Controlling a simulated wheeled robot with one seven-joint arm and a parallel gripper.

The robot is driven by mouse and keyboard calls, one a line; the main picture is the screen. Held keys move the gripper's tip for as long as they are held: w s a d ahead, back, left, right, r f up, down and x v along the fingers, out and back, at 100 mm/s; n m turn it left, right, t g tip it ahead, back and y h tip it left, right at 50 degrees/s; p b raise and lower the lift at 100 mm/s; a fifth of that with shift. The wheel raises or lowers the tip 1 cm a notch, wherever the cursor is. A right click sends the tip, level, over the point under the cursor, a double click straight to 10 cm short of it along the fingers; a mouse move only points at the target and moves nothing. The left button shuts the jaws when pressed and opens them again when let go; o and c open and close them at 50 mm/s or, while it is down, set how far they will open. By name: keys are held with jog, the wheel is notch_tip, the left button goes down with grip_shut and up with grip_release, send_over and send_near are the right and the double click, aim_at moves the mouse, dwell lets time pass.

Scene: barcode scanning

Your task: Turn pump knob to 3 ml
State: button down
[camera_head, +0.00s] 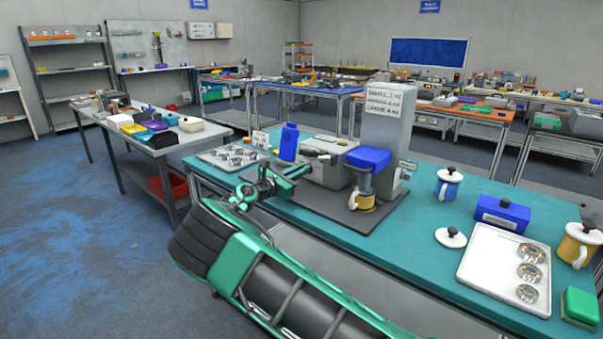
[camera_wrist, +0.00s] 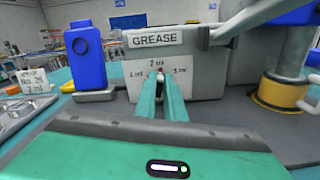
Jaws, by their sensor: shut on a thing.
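The grey grease pump (camera_head: 330,172) stands on a dark mat on the teal table. In the wrist view its body (camera_wrist: 200,85) bears a "GREASE" label. Below that is a white dial plate (camera_wrist: 181,64) with 2 ml at the top and 3 ml at the right. The small knob (camera_wrist: 160,77), with a red spot by it, shows at my fingertips and is mostly hidden. My gripper (camera_head: 297,172) reaches the pump's front. In the wrist view its green fingers (camera_wrist: 161,85) are shut on the knob, near the dial's middle. Its exact pointing is unclear.
A blue bottle (camera_head: 289,142) stands left of the pump, near a small card (camera_wrist: 34,81). A white tray (camera_head: 475,265) lies to the right.

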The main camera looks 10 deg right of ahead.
jog(key=m, duration=0.5)
jog(key=shift+s+a+f, duration=0.1)
jog(key=shift+a+f, duration=0.05)
jog(key=shift+f, duration=0.1)
jog(key=shift+s+f+m, duration=0.1)
jog(key=shift+f+m, duration=0.1)
jog(key=shift+m, duration=1.8)
jog(key=c, duration=1.8)
grip_release()
jog(key=shift+c, duration=0.2)
jog(key=shift+d, duration=0.2)
jog(key=shift+s+a, duration=0.1)
jog(key=shift+s, duration=0.05)
